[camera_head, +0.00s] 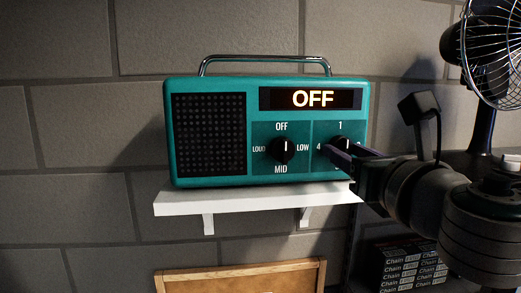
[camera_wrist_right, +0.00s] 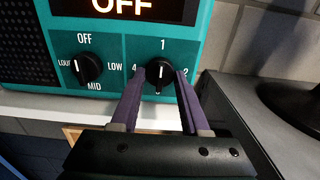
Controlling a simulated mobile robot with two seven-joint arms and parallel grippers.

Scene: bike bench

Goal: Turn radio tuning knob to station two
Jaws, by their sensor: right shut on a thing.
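The teal radio (camera_head: 210,180) stands on a white wall shelf, its display (camera_head: 312,98) reading OFF. The volume knob (camera_head: 284,149) has its white mark pointing up at OFF. The tuning knob (camera_wrist_right: 159,73) is on the right panel, with labels 1 at the top, 4 at the left and 2 at the right; its white mark runs vertically, and the lower label is mostly hidden. My right gripper (camera_wrist_right: 160,75) is shut on the tuning knob, one purple finger on each side. In the head view my right gripper (camera_head: 340,150) partly covers that knob. My left gripper is not in view.
The white shelf (camera_head: 240,201) sits close under the radio. A fan (camera_head: 490,55) stands on a dark surface at the right, near my right arm. Boxes marked Chain (camera_head: 405,265) are below it. A wood-framed board (camera_head: 240,276) is under the shelf.

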